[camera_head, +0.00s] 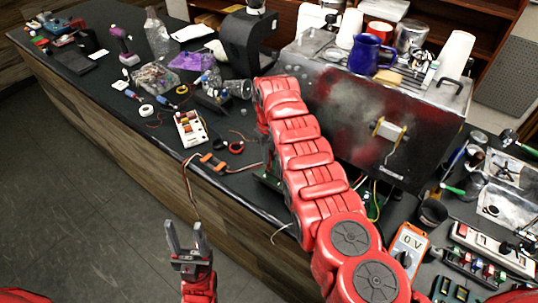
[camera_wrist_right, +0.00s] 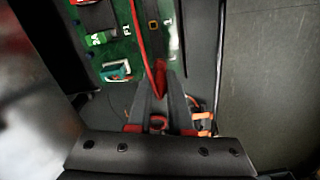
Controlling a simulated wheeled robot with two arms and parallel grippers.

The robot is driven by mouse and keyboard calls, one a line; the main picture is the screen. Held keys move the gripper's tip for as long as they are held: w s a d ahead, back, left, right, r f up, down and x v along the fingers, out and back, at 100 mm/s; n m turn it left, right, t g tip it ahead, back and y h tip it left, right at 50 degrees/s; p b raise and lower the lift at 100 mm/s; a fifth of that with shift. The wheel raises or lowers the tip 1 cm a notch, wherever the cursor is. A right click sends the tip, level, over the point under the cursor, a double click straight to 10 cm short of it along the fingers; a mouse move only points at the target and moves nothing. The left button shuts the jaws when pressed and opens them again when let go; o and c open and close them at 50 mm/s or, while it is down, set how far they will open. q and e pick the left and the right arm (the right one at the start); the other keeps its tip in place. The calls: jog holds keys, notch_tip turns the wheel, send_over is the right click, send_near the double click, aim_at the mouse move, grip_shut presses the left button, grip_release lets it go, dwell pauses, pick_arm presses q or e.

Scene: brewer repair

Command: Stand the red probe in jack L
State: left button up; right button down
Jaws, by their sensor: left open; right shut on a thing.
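My right gripper (camera_wrist_right: 160,88) is shut on the red probe (camera_wrist_right: 160,72) in the right wrist view. The probe shows as a narrow red piece between the fingertips, with a thin red lead running upward over a green circuit board (camera_wrist_right: 122,48). The probe's tip is hidden. In the head view my right arm covers its gripper and the probe. An orange multimeter (camera_head: 408,246) reading about 0 V lies on the counter right of my right arm. I cannot make out jack L. My left gripper (camera_head: 183,226) is open and empty, in front of the counter's edge.
The metal brewer housing (camera_head: 385,110) stands behind my right arm, with a blue pitcher (camera_head: 368,54) on top. The floor (camera_head: 90,210) at left is clear.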

jog(key=shift+f, duration=0.35)
dwell(0.4)
jog(key=shift+f+b, duration=0.35)
jog(key=shift+b, duration=0.5)
dwell(0.6)
jog(key=c, duration=0.8)
grip_release()
jog(key=shift+o, duration=0.2)
jog(key=shift+r, duration=0.15)
jog(key=shift+r, duration=0.3)
notch_tip(320, 180, up, 8)
jog(key=b, duration=0.3)
jog(key=shift+d+r, duration=0.1)
jog(key=shift+r, duration=0.15)
notch_tip(320, 180, up, 8)
jog(key=p, duration=0.6)
jog(key=shift+p, duration=0.4)
